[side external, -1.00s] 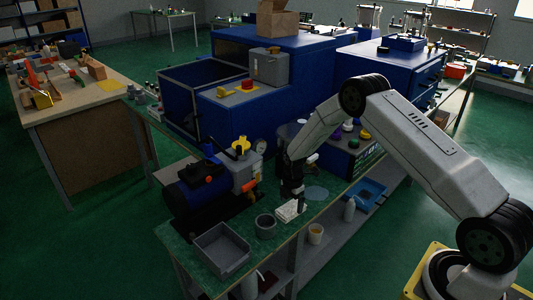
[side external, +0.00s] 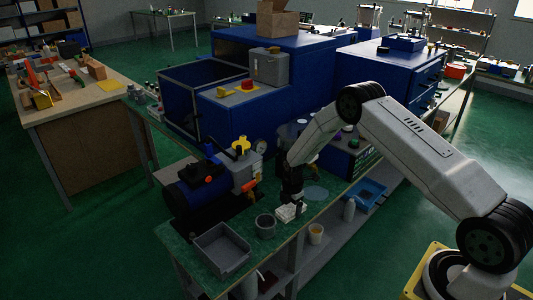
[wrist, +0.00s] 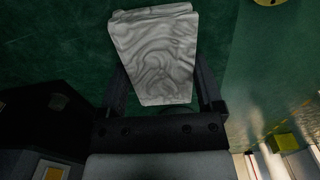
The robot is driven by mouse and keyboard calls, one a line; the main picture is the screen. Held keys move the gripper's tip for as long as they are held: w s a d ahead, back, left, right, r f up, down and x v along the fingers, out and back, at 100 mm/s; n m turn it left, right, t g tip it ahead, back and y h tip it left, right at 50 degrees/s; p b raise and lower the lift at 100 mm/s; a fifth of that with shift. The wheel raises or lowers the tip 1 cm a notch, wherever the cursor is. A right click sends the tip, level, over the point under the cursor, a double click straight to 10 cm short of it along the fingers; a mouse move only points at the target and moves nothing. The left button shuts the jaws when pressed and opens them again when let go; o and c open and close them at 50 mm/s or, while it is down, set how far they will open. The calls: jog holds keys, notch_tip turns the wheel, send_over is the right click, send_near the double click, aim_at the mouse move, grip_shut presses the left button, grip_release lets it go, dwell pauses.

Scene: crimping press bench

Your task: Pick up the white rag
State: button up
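The white rag (side external: 287,213) lies on the green top of the bench, beside a small grey cup. In the wrist view the rag (wrist: 155,55) is a pale, wrinkled folded cloth. My gripper (side external: 293,203) is down at the rag, pointing at the bench top. In the wrist view my gripper (wrist: 161,80) has its fingers spread apart, one on each side of the rag. The left finger is very close to the rag's edge; I cannot tell whether it touches.
The grey cup (side external: 265,226) and an open grey bin (side external: 222,250) stand left of the rag. A blue motor unit (side external: 198,190) is behind them. A flat round disc (side external: 317,193) lies to the right. A white cup (side external: 316,234) stands on the lower shelf.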

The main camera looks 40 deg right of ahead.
jog(key=shift+c, duration=0.5)
jog(key=shift+r, duration=0.15)
jog(key=shift+r, duration=0.8)
jog(key=s+a+r, duration=0.3)
jog(key=s+r, duration=0.8)
jog(key=s, duration=0.2)
jog(key=shift+s, duration=0.35)
jog(key=shift+r, duration=0.1)
